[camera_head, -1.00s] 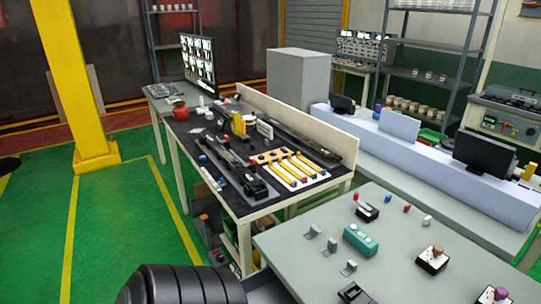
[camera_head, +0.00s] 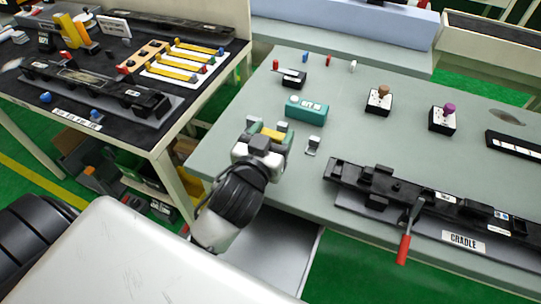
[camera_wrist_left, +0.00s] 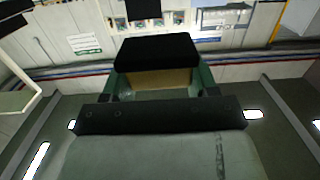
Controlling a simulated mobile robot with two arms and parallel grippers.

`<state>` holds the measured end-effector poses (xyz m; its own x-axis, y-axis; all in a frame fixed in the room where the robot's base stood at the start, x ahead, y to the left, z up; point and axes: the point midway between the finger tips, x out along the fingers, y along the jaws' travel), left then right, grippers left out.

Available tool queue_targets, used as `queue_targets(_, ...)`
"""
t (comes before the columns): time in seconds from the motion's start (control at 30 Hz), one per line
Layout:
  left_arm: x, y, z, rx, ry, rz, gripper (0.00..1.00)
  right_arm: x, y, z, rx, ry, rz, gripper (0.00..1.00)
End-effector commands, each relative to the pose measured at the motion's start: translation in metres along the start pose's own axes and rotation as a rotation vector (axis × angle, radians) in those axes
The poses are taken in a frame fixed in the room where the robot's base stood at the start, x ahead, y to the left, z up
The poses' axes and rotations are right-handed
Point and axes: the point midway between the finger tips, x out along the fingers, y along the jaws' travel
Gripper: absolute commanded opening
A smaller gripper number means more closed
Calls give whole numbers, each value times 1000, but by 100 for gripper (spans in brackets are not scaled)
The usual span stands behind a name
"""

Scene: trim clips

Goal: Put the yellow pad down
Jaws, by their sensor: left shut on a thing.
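My left gripper (camera_head: 268,136) is over the left part of the grey-green table (camera_head: 225,115), near its front edge. It is shut on the yellow pad (camera_head: 273,133), of which a yellow strip shows between the fingers. In the left wrist view the pad (camera_wrist_left: 155,78) is a dull yellow block below a black part, between the green-sided fingers. I cannot tell whether the pad touches the table. A small grey clip stand (camera_head: 313,146) is just right of the gripper. My right gripper is not in view.
A teal box (camera_head: 306,108) stands behind the gripper. A black cradle fixture (camera_head: 440,208) with a red-handled lever (camera_head: 404,248) lies along the front right. Two joystick boxes (camera_head: 379,101) (camera_head: 443,119) stand farther back. The table's middle is clear. A dark workbench (camera_head: 110,75) is at the left.

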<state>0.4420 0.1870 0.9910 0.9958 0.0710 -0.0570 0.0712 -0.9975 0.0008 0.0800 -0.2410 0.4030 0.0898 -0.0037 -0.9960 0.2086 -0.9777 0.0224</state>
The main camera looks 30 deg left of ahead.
Motion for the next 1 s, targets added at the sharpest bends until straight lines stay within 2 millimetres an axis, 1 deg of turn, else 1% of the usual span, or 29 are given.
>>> queue_targets(0.03,1,0,13,0,-6,-1,35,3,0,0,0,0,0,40)
queue_targets(0.1,1,0,24,0,-4,-1,35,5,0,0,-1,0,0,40)
queue_targets(0.27,2,0,38,-2,-1,-2,35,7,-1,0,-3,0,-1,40)
queue_targets(0.4,3,-1,59,0,-3,-2,35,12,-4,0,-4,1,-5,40)
queue_targets(0.5,4,0,70,0,-2,-1,35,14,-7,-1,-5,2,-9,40)
queue_targets(0.6,4,0,73,0,0,0,35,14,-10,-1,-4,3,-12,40)
queue_targets(0.8,4,0,72,-1,1,0,35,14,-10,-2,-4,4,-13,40)
queue_targets(0.93,4,0,77,-1,1,0,35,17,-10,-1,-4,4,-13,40)
queue_targets(0.97,4,0,76,-1,1,0,62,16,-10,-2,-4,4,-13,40)
queue_targets(1.0,4,0,75,-1,1,0,68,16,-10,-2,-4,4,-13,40)
